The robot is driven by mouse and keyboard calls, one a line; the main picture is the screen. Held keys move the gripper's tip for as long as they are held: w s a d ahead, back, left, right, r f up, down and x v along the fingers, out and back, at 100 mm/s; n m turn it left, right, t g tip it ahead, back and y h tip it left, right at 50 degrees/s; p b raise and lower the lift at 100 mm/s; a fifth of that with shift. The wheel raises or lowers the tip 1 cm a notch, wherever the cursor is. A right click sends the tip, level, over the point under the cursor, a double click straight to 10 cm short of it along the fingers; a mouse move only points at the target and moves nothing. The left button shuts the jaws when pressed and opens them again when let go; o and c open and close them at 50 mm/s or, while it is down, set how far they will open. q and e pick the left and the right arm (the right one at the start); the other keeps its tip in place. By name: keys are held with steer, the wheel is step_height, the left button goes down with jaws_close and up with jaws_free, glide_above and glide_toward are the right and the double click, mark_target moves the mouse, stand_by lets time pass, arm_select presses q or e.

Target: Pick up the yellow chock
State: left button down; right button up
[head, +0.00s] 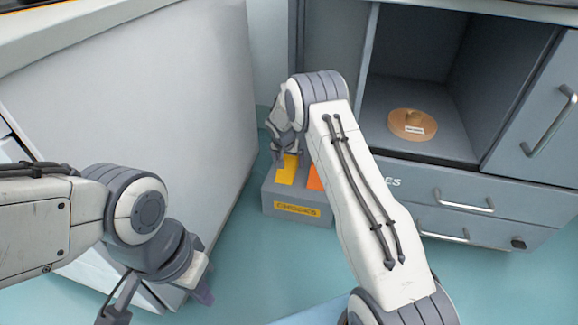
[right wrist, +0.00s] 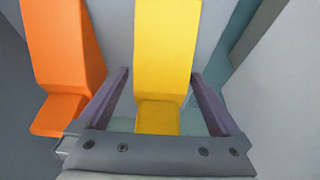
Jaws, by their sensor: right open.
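The yellow chock (head: 287,170) stands in a grey box labelled CHOCKS (head: 297,209) on the floor, and my right arm partly hides it in the head view. In the right wrist view the yellow chock (right wrist: 165,60) lies between the two fingers of my right gripper (right wrist: 160,100). The fingers are open, one on each side of it, with a gap showing at both sides. My right gripper also shows in the head view (head: 280,150), just above the box. My left gripper (head: 160,305) is low at the left, away from the box; its fingers are only partly visible.
An orange chock (right wrist: 62,50) stands beside the yellow one; it also shows in the head view (head: 315,178). A white panel (head: 130,110) rises left of the box. Grey cabinets with drawers (head: 460,200) stand at the right, with a round wooden piece (head: 412,124) in an open compartment.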

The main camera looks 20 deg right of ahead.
jaws_close()
steer(key=shift+r, duration=0.1)
